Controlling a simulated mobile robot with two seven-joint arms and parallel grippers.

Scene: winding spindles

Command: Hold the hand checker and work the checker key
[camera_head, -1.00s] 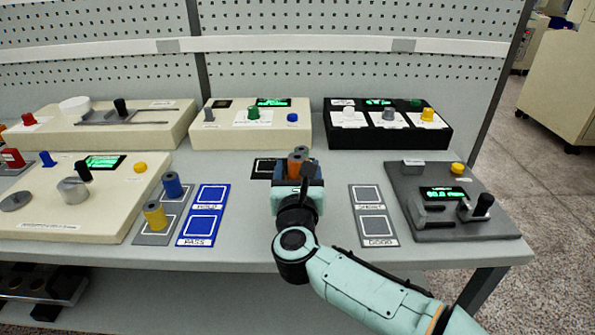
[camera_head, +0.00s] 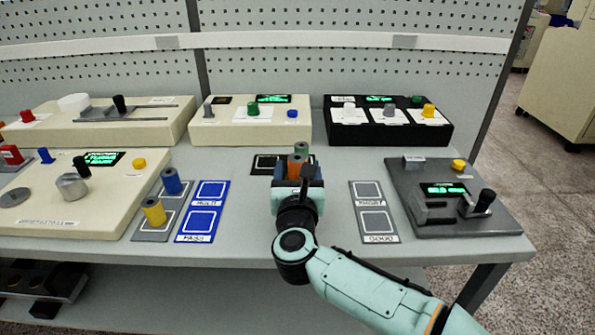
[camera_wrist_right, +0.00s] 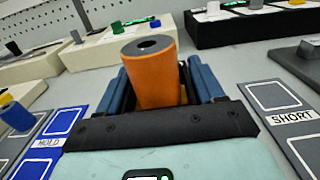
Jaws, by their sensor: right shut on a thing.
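My right gripper (camera_head: 298,178) is shut on an orange cylinder with a grey top. In the right wrist view the orange cylinder (camera_wrist_right: 152,75) stands slightly tilted between the blue fingers (camera_wrist_right: 205,80). A green-bodied piece (camera_head: 301,149) with a grey top shows just behind it in the head view; whether it is held or standing I cannot tell. A dark grey unit (camera_head: 460,222) at the right has a lit green display, a yellow button (camera_head: 458,164) and a black-knobbed lever (camera_head: 485,200). I cannot tell which thing is the hand checker or its key. My left gripper is out of view.
Blue and yellow spindles (camera_head: 154,211) stand on a grey mat left of blue HOLD and PASS pads (camera_head: 195,226). Grey SHORT and GOOD pads (camera_head: 377,240) lie right of my gripper. Cream stations (camera_head: 240,136) and a black station (camera_head: 440,137) line the back.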

